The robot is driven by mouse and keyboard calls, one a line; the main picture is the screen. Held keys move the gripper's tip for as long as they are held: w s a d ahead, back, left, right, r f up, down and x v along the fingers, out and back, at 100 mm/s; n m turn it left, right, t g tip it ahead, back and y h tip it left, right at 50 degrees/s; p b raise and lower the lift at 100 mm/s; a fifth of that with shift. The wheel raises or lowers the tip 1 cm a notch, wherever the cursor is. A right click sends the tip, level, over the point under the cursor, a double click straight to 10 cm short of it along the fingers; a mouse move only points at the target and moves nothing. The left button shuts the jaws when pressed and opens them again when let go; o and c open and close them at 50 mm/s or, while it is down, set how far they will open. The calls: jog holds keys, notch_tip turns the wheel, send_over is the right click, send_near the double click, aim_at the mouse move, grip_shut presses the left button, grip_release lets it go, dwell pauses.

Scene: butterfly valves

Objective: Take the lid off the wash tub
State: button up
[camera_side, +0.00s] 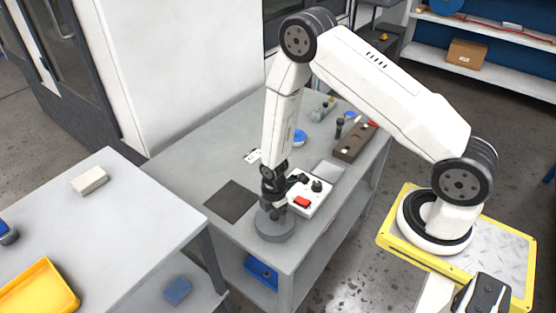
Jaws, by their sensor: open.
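A round grey tub (276,232), which looks like the wash tub, stands at the near corner of the grey workbench. Its top looks closed by a flat grey surface; the lid's edge and any knob are too small or hidden to tell. My gripper (275,211) is black and points straight down over the middle of the tub. It is open, with its fingertips at or just above the tub's top. Whether they touch it I cannot tell. The gripper hides part of the top.
Close right of my gripper is a white box (322,193) with a red part (302,202) and dark knobs. A dark mat (231,201) lies left of the tub. A brown block rack (352,146) and a blue round item (299,137) are farther back. Bare bench (190,180) lies left.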

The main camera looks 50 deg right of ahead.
jog(key=shift+f, duration=0.3)
grip_shut()
dwell(0.4)
